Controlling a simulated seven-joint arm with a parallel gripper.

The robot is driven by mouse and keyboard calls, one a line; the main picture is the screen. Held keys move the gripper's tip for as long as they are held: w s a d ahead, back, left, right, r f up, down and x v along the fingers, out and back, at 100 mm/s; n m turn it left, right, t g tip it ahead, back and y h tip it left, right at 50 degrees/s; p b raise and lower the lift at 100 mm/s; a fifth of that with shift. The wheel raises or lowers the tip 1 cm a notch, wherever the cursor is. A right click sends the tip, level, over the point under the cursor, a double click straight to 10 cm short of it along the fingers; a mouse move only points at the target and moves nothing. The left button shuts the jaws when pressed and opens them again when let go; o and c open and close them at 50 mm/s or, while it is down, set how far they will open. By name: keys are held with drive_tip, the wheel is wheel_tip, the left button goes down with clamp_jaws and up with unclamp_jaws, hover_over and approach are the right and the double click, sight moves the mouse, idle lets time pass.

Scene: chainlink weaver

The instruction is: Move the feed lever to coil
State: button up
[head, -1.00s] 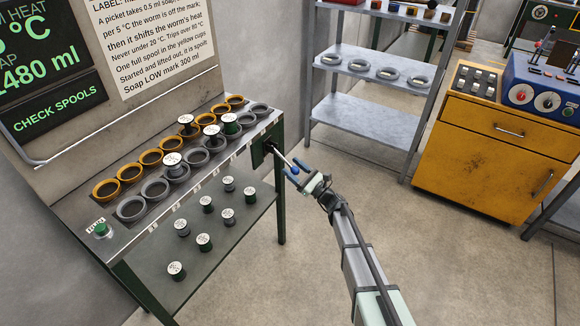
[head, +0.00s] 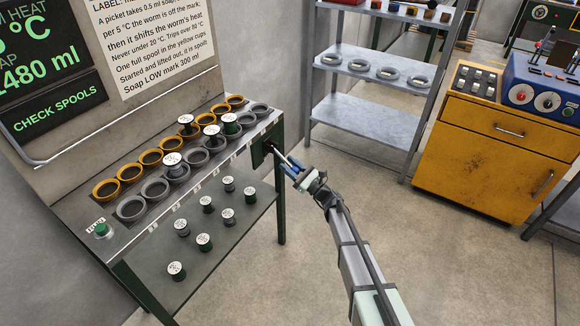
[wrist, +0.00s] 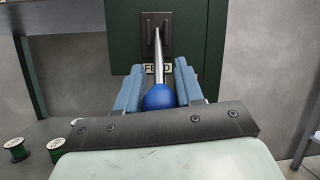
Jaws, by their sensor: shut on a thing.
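The feed lever is a grey metal rod (wrist: 158,58) with a blue ball knob (wrist: 159,97). It comes out of a dark slotted plate (wrist: 156,33) on the green end panel of the bench, above a partly covered label. My gripper (wrist: 159,88) has its two blue fingers closed on either side of the knob in the wrist view. In the head view my gripper (head: 295,169) is at the lever's outer end, beside the bench's right end, and the knob is hidden between the fingers. The lever's slot position cannot be read clearly.
The bench (head: 120,240) carries yellow and grey cups, some with spools, and a green button (head: 101,230). Several spools stand on its lower shelf. A grey shelf rack (head: 365,115) and a yellow cabinet (head: 490,150) stand behind. The floor around my arm is clear.

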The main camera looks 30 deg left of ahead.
clamp_jaws()
drive_tip(key=shift+d+r, duration=0.1)
drive_tip(key=shift+s+d+r+h, duration=0.1)
drive_tip(key=shift+d+r+h, duration=0.4)
drive_tip(key=shift+r+h, duration=0.5)
drive_tip(key=h, duration=0.1)
drive_tip(key=r+h, duration=0.1)
drive_tip(key=shift+d+r+h, duration=0.25)
drive_tip(key=shift+h, duration=0.05)
drive_tip(key=shift+d+r+h, duration=0.1)
drive_tip(key=shift+r+h, duration=0.8)
drive_tip(key=shift+h, duration=0.2)
drive_tip(key=r+h, duration=0.3)
drive_tip(key=h, duration=0.1)
drive_tip(key=shift+a+r+n+g, duration=0.15)
drive_tip(key=shift+a+n+g, duration=0.15)
drive_tip(key=shift+a, duration=0.05)
drive_tip(key=shift+a+r, duration=0.3)
drive_tip(key=shift+r, duration=0.2)
drive_tip(key=shift+a+r, duration=0.3)
drive_tip(key=shift+r, duration=0.2)
